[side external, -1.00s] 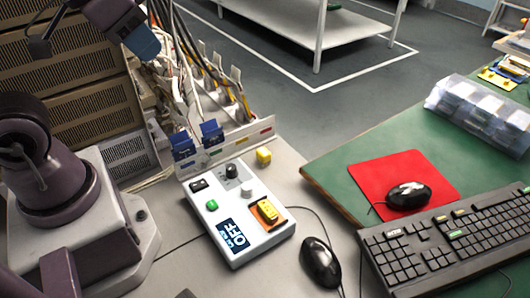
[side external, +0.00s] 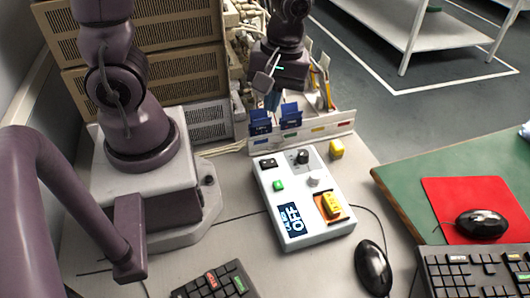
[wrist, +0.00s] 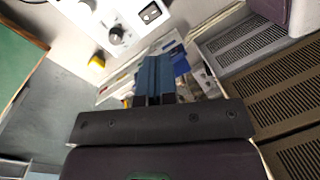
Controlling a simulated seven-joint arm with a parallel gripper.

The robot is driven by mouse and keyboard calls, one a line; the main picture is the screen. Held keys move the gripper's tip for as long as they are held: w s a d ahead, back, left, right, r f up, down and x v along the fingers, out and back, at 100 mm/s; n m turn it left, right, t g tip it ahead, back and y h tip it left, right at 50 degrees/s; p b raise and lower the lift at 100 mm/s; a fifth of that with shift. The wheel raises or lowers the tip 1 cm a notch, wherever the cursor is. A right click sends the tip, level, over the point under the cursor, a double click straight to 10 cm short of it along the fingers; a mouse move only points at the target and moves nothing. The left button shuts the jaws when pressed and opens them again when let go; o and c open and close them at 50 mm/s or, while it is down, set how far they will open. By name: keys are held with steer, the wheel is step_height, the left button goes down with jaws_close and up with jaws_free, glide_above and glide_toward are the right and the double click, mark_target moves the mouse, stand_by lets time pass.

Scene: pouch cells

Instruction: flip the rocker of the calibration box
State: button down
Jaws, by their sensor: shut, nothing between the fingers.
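The calibration box (side external: 290,232) is a white box on the table with a display reading OFF. Its small black rocker (side external: 267,162) is at the far left corner of the top; the rocker also shows in the wrist view (wrist: 151,12) at the top edge. Beside it are a black knob (side external: 303,157), a white knob (side external: 314,178), a green button (side external: 278,185) and a yellow switch on an orange plate (side external: 331,205). My gripper (side external: 271,103) is shut and empty, behind the box and above the blue connectors. Its blue fingers (wrist: 155,75) show in the wrist view.
A black mouse (side external: 372,268) lies in front right, and a keyboard (side external: 215,283) in front left.

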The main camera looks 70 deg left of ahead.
mark_target(270, 162)
steer(key=n, duration=0.4)
steer(key=shift+w+n, duration=0.3)
steer(key=shift+f, duration=0.15)
steer(key=f, duration=0.4)
steer(key=s+f, duration=0.1)
steer(key=f, duration=0.4)
steer(key=s+f, duration=0.1)
steer(key=f, duration=0.3)
steer(key=shift+f, duration=0.35)
steer(key=shift+f, duration=0.1)
steer(key=shift+f, duration=0.15)
steer(key=shift+w, duration=0.1)
steer(key=shift+w+r, duration=0.25)
steer(key=shift+w, duration=0.5)
steer(key=shift+r, duration=0.1)
